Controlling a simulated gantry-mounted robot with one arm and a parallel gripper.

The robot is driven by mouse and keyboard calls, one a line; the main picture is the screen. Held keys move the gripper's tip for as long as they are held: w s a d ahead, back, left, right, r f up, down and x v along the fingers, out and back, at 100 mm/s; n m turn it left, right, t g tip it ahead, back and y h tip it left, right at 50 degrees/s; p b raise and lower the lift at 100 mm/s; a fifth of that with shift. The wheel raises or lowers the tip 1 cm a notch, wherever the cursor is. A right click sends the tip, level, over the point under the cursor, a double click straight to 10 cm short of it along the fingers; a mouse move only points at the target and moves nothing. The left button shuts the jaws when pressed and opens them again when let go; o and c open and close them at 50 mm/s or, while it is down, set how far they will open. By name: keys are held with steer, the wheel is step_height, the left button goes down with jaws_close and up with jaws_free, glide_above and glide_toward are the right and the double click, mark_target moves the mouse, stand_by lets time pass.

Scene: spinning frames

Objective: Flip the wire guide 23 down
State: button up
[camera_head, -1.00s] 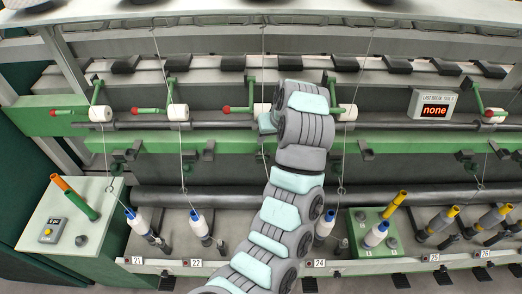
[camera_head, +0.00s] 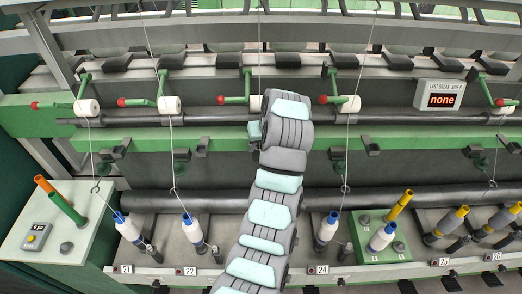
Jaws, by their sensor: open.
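My arm (camera_head: 268,205) rises through the middle of the view and covers station 23, between the label 22 (camera_head: 187,271) and the label 24 (camera_head: 318,269). Wire guide 23 and its label are hidden behind it. The white roller of that station (camera_head: 255,104) shows in part, left of my wrist (camera_head: 287,125), with a red-knobbed green lever (camera_head: 234,100). My gripper is hidden behind the wrist. Thin wire loops hang in front of the dark roller at station 21 (camera_head: 96,189), station 22 (camera_head: 174,194) and station 24 (camera_head: 345,189).
Blue-tipped white bobbins stand at station 21 (camera_head: 128,228), station 22 (camera_head: 192,229) and station 24 (camera_head: 328,227). A green box (camera_head: 368,247) holds a yellow tube and another bobbin. A display reading "none" (camera_head: 441,99) sits at right. A white-topped cabinet (camera_head: 85,232) stands at left.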

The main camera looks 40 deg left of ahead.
steer(key=shift+f, duration=0.15)
jaws_close()
stand_by(0.4)
stand_by(1.0)
